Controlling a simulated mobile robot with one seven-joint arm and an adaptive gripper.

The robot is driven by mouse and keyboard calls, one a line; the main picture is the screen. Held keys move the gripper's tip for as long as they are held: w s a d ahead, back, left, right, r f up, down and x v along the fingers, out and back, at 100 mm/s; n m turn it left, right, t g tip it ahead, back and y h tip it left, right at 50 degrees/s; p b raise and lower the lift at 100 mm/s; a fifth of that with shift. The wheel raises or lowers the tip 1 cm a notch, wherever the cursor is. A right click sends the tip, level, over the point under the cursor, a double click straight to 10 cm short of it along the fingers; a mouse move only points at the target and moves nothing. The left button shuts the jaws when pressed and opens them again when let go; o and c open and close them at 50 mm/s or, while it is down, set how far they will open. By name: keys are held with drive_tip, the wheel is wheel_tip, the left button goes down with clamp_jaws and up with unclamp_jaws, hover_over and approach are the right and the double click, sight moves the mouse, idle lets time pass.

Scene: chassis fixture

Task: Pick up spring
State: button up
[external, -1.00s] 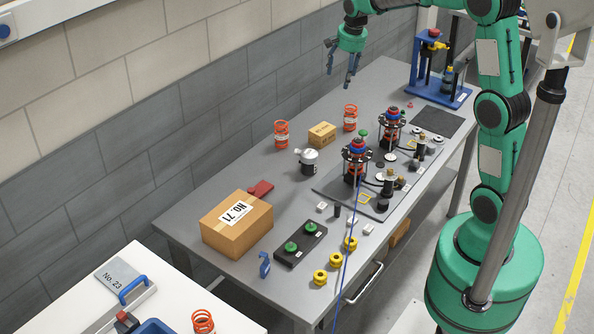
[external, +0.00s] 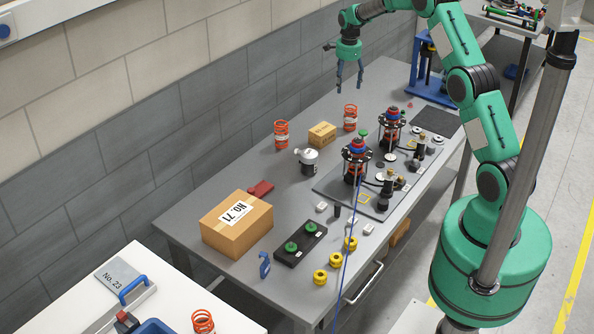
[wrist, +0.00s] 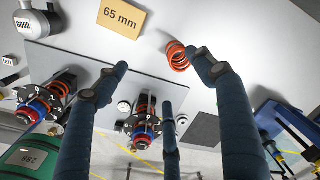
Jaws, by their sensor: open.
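An orange-red coil spring (external: 350,118) stands upright on the grey table, right of a small cardboard box. In the wrist view a spring (wrist: 177,56) shows beside the tip of the right finger, which partly overlaps it. A second spring (external: 281,134) stands left of the small box. A third spring (external: 203,321) is on the white surface at the bottom. My gripper (external: 350,87) hangs above the table's far side, fingers down, with a gap above the nearer spring. Its fingers (wrist: 160,78) are spread, with nothing between them.
The small cardboard box (external: 322,134) reads "65 mm" in the wrist view. Two spring assemblies (external: 357,160) stand on a dark plate to the right. A silver pot (external: 307,160) and large box (external: 237,222) are nearer. A blue press frame (external: 433,92) stands at the far end.

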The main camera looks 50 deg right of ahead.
sight(350, 118)
drive_tip(key=d+f+m+p, duration=0.1)
drive_tip(key=d+f+m, duration=0.1)
drive_tip(key=d+f, duration=0.3)
drive_tip(key=shift+w+d+f+g+p, duration=0.15)
drive_tip(key=shift+d+f+g+p, duration=0.2)
drive_tip(key=shift+f, duration=0.5)
drive_tip(key=shift+f, duration=0.15)
wheel_tip(350, 118, down, 8)
drive_tip(key=shift+f+p, duration=0.15)
drive_tip(key=shift+p, duration=0.15)
drive_tip(key=shift+f, duration=0.1)
drive_tip(key=shift+f+p, duration=0.4)
drive_tip(key=shift+f, duration=2.1)
drive_tip(key=c, duration=1.7)
